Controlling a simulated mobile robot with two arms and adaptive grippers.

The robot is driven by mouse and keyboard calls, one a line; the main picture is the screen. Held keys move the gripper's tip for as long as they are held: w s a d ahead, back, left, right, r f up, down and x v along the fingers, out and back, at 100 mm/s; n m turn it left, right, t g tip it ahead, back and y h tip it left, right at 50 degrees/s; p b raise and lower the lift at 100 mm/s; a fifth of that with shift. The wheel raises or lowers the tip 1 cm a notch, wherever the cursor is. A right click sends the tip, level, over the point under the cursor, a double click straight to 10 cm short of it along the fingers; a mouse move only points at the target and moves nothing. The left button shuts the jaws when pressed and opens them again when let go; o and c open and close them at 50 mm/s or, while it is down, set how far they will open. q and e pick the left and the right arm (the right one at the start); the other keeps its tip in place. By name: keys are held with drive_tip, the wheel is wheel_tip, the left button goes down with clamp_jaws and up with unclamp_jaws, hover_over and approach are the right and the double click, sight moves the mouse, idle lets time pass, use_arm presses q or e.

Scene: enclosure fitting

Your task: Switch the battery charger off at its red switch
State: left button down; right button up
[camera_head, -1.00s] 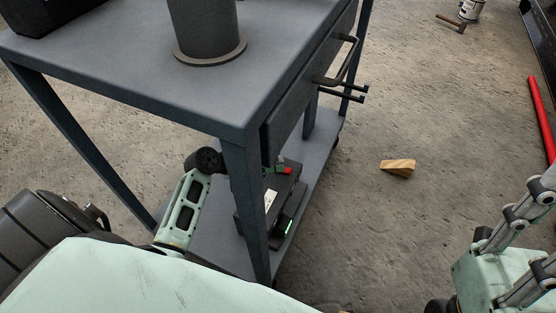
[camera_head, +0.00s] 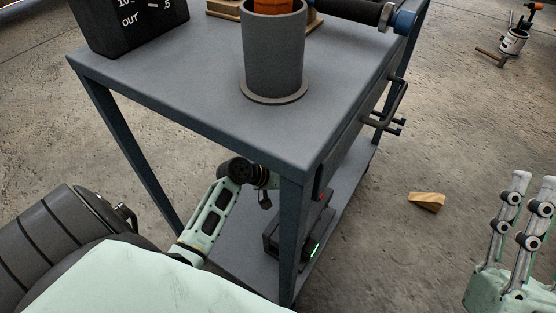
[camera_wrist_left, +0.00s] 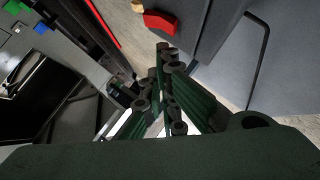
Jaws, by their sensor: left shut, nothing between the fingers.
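The dark battery charger (camera_head: 300,236) sits on the cart's lower shelf, partly behind the front leg, with a green light lit on it. In the left wrist view, the red switch (camera_wrist_left: 160,22) shows just beyond the fingertips of my left gripper (camera_wrist_left: 163,48). The fingers are shut and empty; I cannot tell whether they touch the switch. In the head view, my left arm reaches under the tabletop, and the gripper (camera_head: 266,194) is mostly hidden beside the leg. My right gripper (camera_head: 533,183) is open and empty at the right edge, away from the cart.
The cart's top (camera_head: 200,75) overhangs the charger, and its front leg (camera_head: 291,240) stands close to my left arm. A grey cylinder (camera_head: 273,55) and a black box (camera_head: 130,22) stand on top.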

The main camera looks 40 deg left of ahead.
use_arm(q)
drive_tip(key=d+r+p+v, duration=0.1)
drive_tip(key=p+v, duration=0.3)
drive_tip(key=v, duration=0.6)
drive_tip(key=shift+d+r, duration=0.2)
drive_tip(key=shift+r, duration=0.25)
use_arm(e)
drive_tip(key=w+f+g+h, duration=0.2)
drive_tip(key=f+g, duration=0.4)
drive_tip(key=f, duration=0.4)
drive_tip(key=w+d+f+g+h, duration=0.1)
drive_tip(key=w+f+g+h, duration=0.1)
drive_tip(key=f+g, duration=0.4)
wheel_tip(320, 180, down, 4)
drive_tip(key=shift+f, duration=0.1)
